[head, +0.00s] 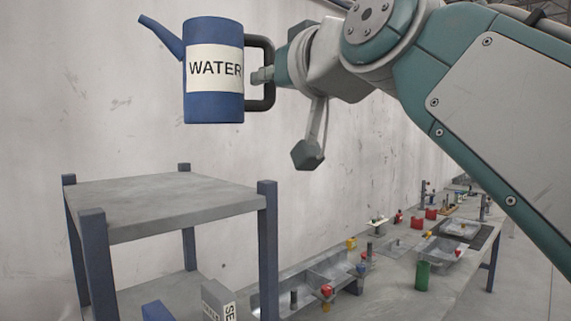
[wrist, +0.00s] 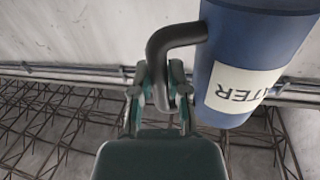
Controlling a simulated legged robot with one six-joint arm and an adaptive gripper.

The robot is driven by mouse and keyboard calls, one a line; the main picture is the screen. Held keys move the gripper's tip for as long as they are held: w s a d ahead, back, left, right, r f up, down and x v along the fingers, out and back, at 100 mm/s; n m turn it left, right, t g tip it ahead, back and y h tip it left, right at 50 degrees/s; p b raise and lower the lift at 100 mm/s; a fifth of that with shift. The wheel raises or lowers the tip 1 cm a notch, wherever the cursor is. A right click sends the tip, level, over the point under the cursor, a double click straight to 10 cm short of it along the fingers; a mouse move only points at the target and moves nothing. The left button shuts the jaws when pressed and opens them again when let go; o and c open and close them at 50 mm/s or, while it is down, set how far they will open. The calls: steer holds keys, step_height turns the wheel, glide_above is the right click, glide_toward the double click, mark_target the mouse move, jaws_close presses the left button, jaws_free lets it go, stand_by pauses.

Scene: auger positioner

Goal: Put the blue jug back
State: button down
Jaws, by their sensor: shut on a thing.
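The blue jug (head: 213,107) has a spout to the left, a white WATER label and a dark handle on the right. It is upright in the air, above and apart from the grey shelf stand (head: 165,197). My gripper (head: 262,76) is shut on the jug's handle from the right. In the wrist view, my gripper (wrist: 160,88) has its fingers on either side of the dark handle, and the jug (wrist: 245,60) fills the upper right. The jug's far side is hidden.
The stand's top is bare, with blue corner posts rising slightly above it. Below it are a blue block (head: 157,311) and a grey labelled box (head: 217,300). A long workbench (head: 395,290) with trays, red blocks and a green cylinder (head: 422,275) runs right along the wall.

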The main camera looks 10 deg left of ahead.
steer(key=w+a+f, duration=0.6)
steer(key=a, duration=0.1)
steer(key=shift+w+f, duration=0.3)
steer(key=shift+f, duration=0.1)
steer(key=f, duration=0.1)
steer(key=d+f, duration=0.1)
steer(key=f, duration=0.1)
steer(key=shift+w+d+f, duration=0.2)
steer(key=shift+w+d, duration=0.05)
steer(key=shift+w, duration=0.15)
steer(key=shift+a+f, duration=0.15)
steer(key=shift+f, duration=0.1)
steer(key=shift+a+f, duration=0.1)
steer(key=shift+a, duration=0.45)
steer(key=c, duration=0.9)
jaws_free()
steer(key=shift+a+f, duration=0.1)
steer(key=shift+a, duration=0.05)
steer(key=shift+o, duration=1.3)
steer(key=shift+d, duration=0.55)
steer(key=v, duration=1.1)
steer(key=shift+s, duration=0.4)
steer(key=shift+d, duration=0.15)
